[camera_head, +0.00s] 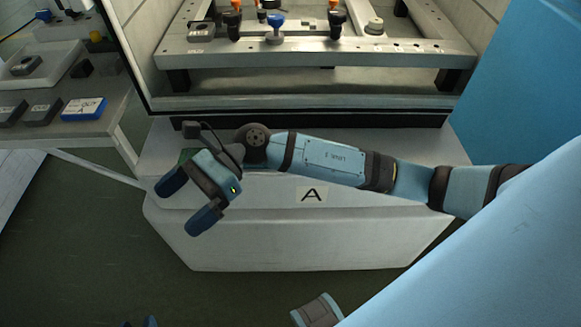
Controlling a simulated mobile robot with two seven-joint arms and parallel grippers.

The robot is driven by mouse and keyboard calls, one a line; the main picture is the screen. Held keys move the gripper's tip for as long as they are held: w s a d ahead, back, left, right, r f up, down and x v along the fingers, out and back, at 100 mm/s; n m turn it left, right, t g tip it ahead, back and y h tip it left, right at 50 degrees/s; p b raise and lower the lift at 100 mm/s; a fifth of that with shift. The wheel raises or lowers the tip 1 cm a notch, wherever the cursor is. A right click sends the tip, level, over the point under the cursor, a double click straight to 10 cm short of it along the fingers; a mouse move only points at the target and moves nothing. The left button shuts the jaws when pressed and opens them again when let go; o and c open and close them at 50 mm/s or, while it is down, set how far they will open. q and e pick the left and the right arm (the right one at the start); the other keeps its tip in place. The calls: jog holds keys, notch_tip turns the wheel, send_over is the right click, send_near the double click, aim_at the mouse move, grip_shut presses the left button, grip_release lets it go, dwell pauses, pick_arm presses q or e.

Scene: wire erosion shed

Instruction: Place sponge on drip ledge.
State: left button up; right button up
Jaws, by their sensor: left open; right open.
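A pale drip ledge (400,160) runs along the front of the machine, above a sloped front marked A. My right gripper (187,201) reaches in from the right across the ledge. Its two dark blue fingers are apart with nothing between them, over the ledge's left front edge. Only dark tips of my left gripper (140,323) show at the bottom edge, low over the floor. No sponge is clearly visible.
The machine's open work tank holds a metal frame (320,52) with orange, black and blue knobs. A side bench (75,133) at left carries grey blocks and a blue OUT A tray (84,109). The ledge's right part is partly bare behind my arm.

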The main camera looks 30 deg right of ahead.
jog(key=w+d+f+n+t+h, duration=0.15)
jog(key=d+n+t, duration=0.25)
jog(key=n+t, duration=1)
jog(key=w+d+f+n+t+h, duration=0.1)
jog(key=d+f+n+t+h, duration=0.4)
jog(key=n, duration=1.7)
jog(key=s+d+f+m+g+h, duration=0.4)
jog(key=s+d+f+m, duration=0.3)
jog(key=s+f+m, duration=0.4)
jog(key=f+m+h, duration=0.1)
jog(key=f+m, duration=0.1)
jog(key=m, duration=0.3)
jog(key=shift+d+m, duration=0.15)
jog(key=shift+m, duration=0.25)
jog(key=shift+s+h, duration=0.1)
jog(key=shift+h, duration=0.15)
